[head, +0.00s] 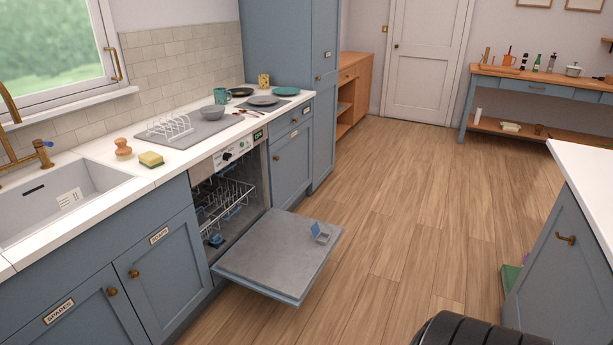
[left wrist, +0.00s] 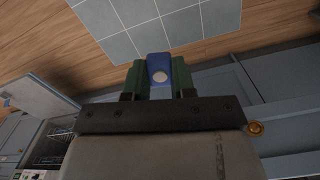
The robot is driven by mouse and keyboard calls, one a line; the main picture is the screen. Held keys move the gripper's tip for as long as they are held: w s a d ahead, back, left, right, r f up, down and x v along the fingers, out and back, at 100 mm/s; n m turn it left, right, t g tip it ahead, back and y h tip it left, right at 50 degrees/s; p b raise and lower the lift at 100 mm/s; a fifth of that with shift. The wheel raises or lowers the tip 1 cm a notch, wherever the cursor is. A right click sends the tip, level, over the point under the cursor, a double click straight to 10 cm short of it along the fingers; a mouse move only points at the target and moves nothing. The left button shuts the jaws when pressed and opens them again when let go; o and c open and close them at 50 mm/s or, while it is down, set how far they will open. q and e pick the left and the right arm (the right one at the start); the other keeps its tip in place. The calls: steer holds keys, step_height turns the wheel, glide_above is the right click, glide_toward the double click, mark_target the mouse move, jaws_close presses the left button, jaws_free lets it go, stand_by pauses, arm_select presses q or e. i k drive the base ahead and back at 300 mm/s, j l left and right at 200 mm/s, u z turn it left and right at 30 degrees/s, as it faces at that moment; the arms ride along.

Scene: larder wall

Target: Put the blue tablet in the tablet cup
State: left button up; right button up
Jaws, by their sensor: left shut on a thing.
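A blue tablet with a pale round spot (left wrist: 158,66) is between the green-tipped fingers of my left gripper (left wrist: 157,76) in the left wrist view. The gripper is shut on it and holds it up over the room. The tablet cup (head: 321,237) is a small grey cup with a raised blue lid on the inner face of the lowered dishwasher door. The cup looks open, but its inside is too small to make out. My left gripper does not show in the head view. My right gripper shows in neither view.
The dishwasher door (head: 275,262) lies lowered over the floor; it also shows at left in the left wrist view (left wrist: 45,95). The wire rack (head: 224,200) is inside the machine. A counter corner (head: 590,170) stands at right. Wooden floor (head: 400,220) between is clear.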

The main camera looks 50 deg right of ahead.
mark_target(323, 240)
steer(key=l+z, duration=0.1)
steer(key=z, duration=0.35)
steer(key=i+z, duration=0.1)
steer(key=z, duration=0.3)
steer(key=l+z, duration=0.1)
steer(key=z, duration=0.35)
steer(key=i+l+z, duration=0.35)
steer(key=i, duration=0.25)
steer(key=i+z, duration=0.4)
steer(key=i, duration=0.15)
steer(key=i+j+z, duration=0.15)
steer(key=i+z, duration=0.2)
steer(key=i, duration=0.25)
